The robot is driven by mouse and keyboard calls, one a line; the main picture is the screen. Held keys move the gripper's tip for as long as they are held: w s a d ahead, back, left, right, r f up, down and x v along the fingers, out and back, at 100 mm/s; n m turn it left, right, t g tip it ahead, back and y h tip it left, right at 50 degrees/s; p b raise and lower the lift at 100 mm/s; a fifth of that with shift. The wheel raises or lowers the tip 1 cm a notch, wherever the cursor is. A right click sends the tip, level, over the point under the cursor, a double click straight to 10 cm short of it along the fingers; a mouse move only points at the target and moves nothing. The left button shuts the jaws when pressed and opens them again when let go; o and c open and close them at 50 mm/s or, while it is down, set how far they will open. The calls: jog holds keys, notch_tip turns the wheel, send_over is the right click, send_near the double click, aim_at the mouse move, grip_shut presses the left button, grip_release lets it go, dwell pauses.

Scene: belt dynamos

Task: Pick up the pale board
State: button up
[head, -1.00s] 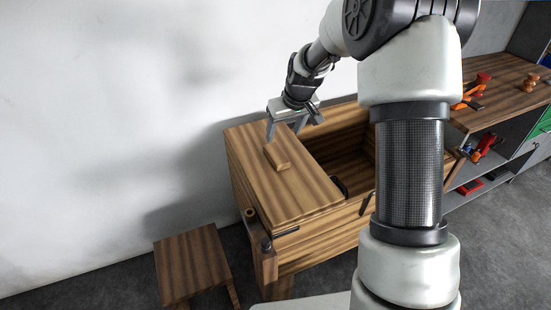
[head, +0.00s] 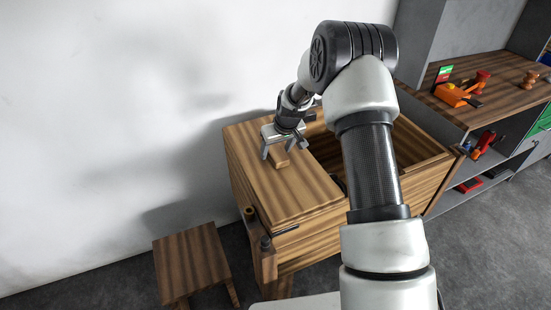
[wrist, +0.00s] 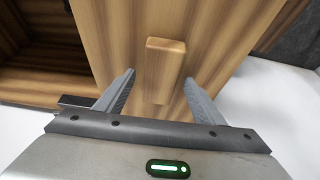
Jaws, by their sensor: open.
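The pale wooden board (head: 285,192) lies flat over the left part of a wooden box. A small upright block (head: 279,159), like a handle, stands on the board. In the wrist view the board (wrist: 215,40) fills the middle, and the block (wrist: 165,68) rises between the jaws. My gripper (head: 284,150) is open above the board, with one finger on each side of the block. In the wrist view the fingers (wrist: 159,78) show gaps to the block on both sides. I cannot tell how far down the block the fingertips reach.
The box (head: 310,233) is open on its right side, with a dark inside. A wooden stool (head: 190,262) stands at the front left. A white wall (head: 100,120) is behind. A workbench (head: 505,90) with orange and red tools stands at the right.

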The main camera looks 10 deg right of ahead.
grip_shut()
jog(key=shift+w+r, duration=0.1)
jog(key=shift+r, duration=0.05)
